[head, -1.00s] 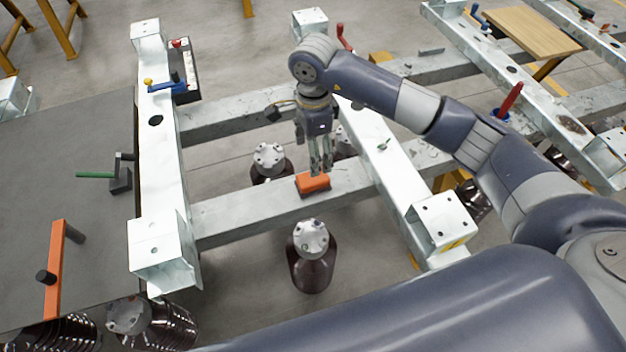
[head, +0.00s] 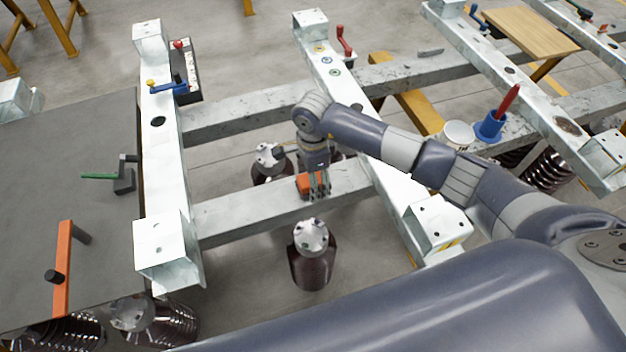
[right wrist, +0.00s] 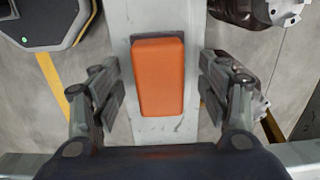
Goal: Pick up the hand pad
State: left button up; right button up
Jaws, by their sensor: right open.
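The hand pad seems to be the orange block (head: 303,184) lying on a grey cross beam (head: 240,213) in the head view. It is partly hidden there by my right gripper (head: 319,193), which points down at it. In the right wrist view the orange pad (right wrist: 159,70) lies lengthwise on the beam. My right gripper (right wrist: 162,90) is open, with one finger on each side of the pad and gaps between. How high the fingertips are above the beam is hard to tell. My left gripper is not in view.
Ribbed dark insulators stand near the beam, one in front (head: 312,262) and one behind (head: 270,163). Pale metal rails (head: 163,190) run on both sides. A blue holder with a red tool (head: 490,127) and a white bucket (head: 457,136) stand at right. A dark table (head: 60,150) is at left.

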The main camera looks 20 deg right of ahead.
jog(key=c, duration=1.2)
jog(key=shift+o, duration=0.2)
jog(key=shift+r, duration=0.15)
jog(key=shift+r, duration=0.3)
notch_tip(320, 180, up, 2)
jog(key=shift+w+r+b, duration=0.1)
jog(key=shift+w+b, duration=0.05)
jog(key=shift+b, duration=0.35)
jog(key=shift+s+a+r, duration=0.15)
jog(key=shift+s+r, duration=0.05)
jog(key=shift+s, duration=0.5)
jog(key=s+a+r+b, duration=0.1)
jog(key=s+a, duration=0.3)
jog(key=s, duration=1)
jog(key=shift+s+r+b, duration=0.15)
jog(key=shift+r+b, duration=0.15)
jog(key=shift+b, duration=0.5)
